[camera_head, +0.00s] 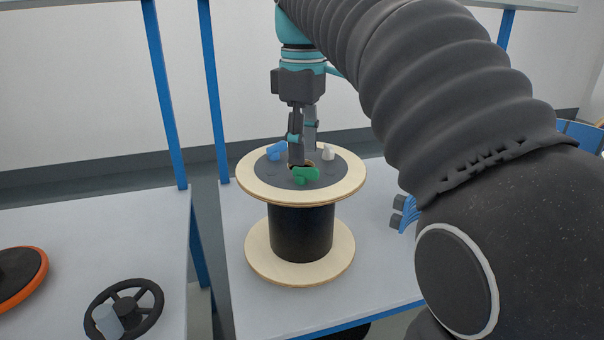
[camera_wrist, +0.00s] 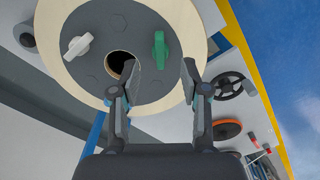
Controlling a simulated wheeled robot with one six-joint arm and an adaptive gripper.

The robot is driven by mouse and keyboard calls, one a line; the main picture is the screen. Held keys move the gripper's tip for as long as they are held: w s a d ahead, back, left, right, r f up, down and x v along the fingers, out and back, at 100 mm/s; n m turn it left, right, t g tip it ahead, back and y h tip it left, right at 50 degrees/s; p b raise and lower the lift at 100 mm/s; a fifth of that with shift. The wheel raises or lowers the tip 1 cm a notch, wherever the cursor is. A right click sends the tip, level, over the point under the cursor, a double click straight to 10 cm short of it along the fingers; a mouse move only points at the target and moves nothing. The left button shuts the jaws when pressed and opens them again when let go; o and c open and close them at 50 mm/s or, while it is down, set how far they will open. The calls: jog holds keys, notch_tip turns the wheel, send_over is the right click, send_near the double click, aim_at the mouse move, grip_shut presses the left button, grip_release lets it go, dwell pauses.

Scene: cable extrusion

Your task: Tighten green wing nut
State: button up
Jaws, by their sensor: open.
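The green wing nut (camera_head: 306,174) sits on the grey top plate of the wooden cable spool (camera_head: 258,191), on the side nearest the head camera. In the wrist view the green wing nut (camera_wrist: 159,50) stands with its long side roughly up and down the picture. My gripper (camera_head: 299,158) points down over the spool top, just behind the nut in the head view. In the wrist view my gripper (camera_wrist: 158,70) is open, its two fingertips spread to either side of the nut's lower end with visible gaps. I cannot tell whether the tips touch the plate.
A blue wing nut (camera_head: 276,151) and a white wing nut (camera_head: 328,153) sit on the same plate, close to my gripper. The plate has a centre hole (camera_wrist: 117,62). A black handwheel (camera_head: 124,310) and an orange-rimmed disc (camera_head: 22,272) lie on the left table.

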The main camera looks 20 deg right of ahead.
aim_at(305, 175)
jog(key=shift+f+b, duration=0.35)
jog(key=shift+f, duration=1.8)
grip_shut()
